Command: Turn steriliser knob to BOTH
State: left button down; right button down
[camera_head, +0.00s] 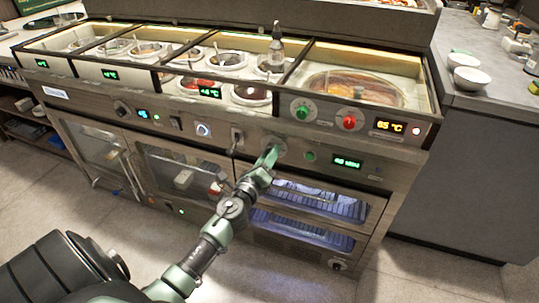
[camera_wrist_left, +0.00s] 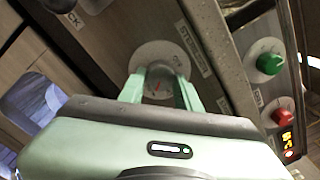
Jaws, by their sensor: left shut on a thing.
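The steriliser knob (camera_wrist_left: 160,84) is a grey round dial with a small red mark, on the counter's metal front panel. A label beside it (camera_wrist_left: 194,48) seems to read STERILISER. In the head view the left gripper (camera_head: 269,156) reaches up to the panel and partly covers the knob (camera_head: 274,145).
A green knob (camera_head: 302,110), a red knob (camera_head: 349,122) and a lit temperature display (camera_head: 390,126) sit above right. The lit steriliser drawers (camera_head: 320,205) are below.

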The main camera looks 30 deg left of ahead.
pick_arm(q)
jog(key=shift+f+m, duration=0.1)
jog(key=shift+m, duration=0.6)
pick_arm(e)
jog(key=shift+f, duration=0.35)
pick_arm(q)
jog(key=c, duration=1)
grip_release()
jog(key=s+d, duration=0.1)
jog(key=s, duration=0.6)
jog(key=shift+s+d, duration=0.2)
jog(key=shift+s, duration=0.15)
pick_arm(e)
jog(key=shift+w+a+r, duration=0.1)
jog(key=shift+w+r, duration=0.15)
jog(key=shift+r, duration=0.35)
jog(key=shift+w+a+r, duration=0.1)
jog(key=shift+w+r, duration=0.15)
jog(key=shift+r, duration=0.3)
jog(key=shift+d+f, duration=0.1)
